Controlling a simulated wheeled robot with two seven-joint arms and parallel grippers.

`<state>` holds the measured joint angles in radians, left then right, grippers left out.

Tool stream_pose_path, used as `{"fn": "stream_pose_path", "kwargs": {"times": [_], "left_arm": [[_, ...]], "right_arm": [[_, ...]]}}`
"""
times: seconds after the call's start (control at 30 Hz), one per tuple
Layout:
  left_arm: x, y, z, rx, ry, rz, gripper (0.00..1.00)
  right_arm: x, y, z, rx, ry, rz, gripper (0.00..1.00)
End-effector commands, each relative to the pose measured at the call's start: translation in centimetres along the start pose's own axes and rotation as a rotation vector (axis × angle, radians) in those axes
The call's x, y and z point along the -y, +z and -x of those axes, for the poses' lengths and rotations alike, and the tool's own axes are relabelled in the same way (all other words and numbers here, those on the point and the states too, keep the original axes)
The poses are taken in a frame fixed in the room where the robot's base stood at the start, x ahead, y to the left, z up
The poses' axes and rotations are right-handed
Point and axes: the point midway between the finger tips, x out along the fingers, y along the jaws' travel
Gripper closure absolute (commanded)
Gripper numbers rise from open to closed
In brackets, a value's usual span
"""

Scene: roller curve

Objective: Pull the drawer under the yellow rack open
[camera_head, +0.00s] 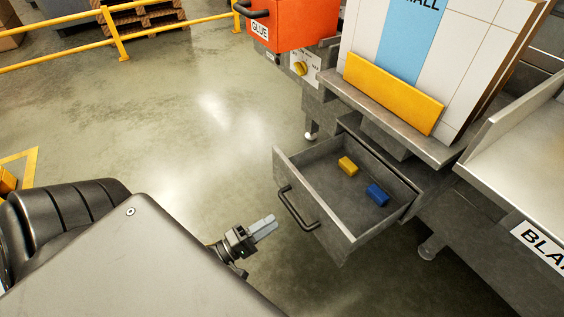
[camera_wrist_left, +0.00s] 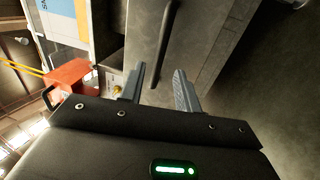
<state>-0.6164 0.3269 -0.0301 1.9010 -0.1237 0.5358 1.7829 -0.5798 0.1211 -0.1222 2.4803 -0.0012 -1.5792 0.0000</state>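The grey drawer (camera_head: 346,242) stands pulled out below the yellow rack (camera_head: 393,93), with its inside showing. Its dark bar handle (camera_head: 297,208) is on the front panel; in the left wrist view the handle (camera_wrist_left: 162,50) lies ahead, between the lines of the fingers. A yellow block (camera_head: 347,166) and a blue block (camera_head: 377,195) lie in the drawer. My left gripper (camera_head: 268,226) is just left of the handle, apart from it. Its two fingers (camera_wrist_left: 158,88) are spread with nothing between them in the left wrist view. My right gripper is not in view.
An orange GLUE box (camera_head: 293,28) and a panel with a yellow knob (camera_head: 300,68) are left of the rack. A metal tray (camera_head: 530,150) is at the right. Yellow railings (camera_head: 118,42) stand at the back left. The floor left of the drawer is clear.

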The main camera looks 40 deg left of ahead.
Motion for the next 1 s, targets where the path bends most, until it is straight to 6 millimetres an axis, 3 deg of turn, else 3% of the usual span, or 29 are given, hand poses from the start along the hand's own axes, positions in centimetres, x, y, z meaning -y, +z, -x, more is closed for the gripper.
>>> {"fn": "stream_pose_path", "kwargs": {"times": [0.23, 0.87, 1.0], "left_arm": [[0.0, 0.0, 2.6, -0.001, -0.001, 0.000, 0.67], [0.0, 0.0, 2.7, 0.000, 0.001, -0.004, 0.67], [1.0, -0.2, 2.7, -0.009, -0.054, -0.114, 0.67]], "right_arm": [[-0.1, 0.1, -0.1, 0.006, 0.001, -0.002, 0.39], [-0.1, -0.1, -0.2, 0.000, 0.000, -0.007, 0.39], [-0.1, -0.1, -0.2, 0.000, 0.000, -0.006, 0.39]]}}
